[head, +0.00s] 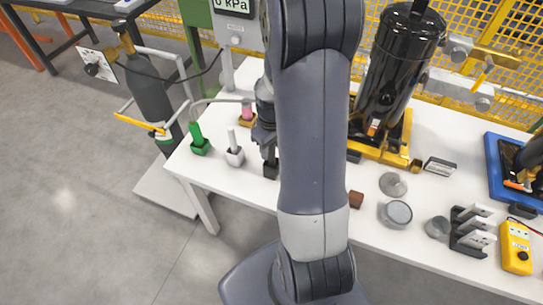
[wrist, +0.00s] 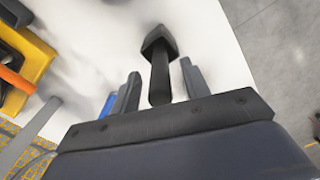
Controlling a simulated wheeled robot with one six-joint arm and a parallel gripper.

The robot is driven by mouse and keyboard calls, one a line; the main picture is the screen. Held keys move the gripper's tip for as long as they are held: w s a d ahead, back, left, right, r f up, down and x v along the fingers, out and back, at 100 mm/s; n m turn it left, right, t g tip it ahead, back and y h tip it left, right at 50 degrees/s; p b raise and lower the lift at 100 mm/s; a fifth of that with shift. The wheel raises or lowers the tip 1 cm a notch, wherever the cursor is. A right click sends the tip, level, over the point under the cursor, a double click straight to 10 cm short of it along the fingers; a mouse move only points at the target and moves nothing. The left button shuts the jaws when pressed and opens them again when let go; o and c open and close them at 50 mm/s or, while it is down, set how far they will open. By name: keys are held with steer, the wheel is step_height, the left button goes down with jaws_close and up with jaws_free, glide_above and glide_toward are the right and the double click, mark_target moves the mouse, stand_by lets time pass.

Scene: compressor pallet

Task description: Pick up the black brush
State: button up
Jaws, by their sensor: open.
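The black brush (wrist: 160,80) stands with its handle toward the wrist camera and its lower end at a dark block-like base (wrist: 158,42) on the white table. In the head view its black base (head: 271,170) shows below my gripper (head: 266,145), and the handle is mostly hidden there. My gripper also shows in the wrist view (wrist: 160,72), open, with one finger on each side of the handle. Gaps show between the handle and both fingers; I cannot tell whether the handle is fully between the pads.
A green brush (head: 197,136) and a white brush (head: 233,142) stand in holders left of my gripper, with a pink-topped item (head: 247,110) behind. A black compressor tank (head: 398,60) stands right. A brown block (head: 356,199) and round metal parts (head: 398,213) lie near the front.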

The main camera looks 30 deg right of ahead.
steer(key=shift+f, duration=0.15)
jaws_close()
stand_by(0.4)
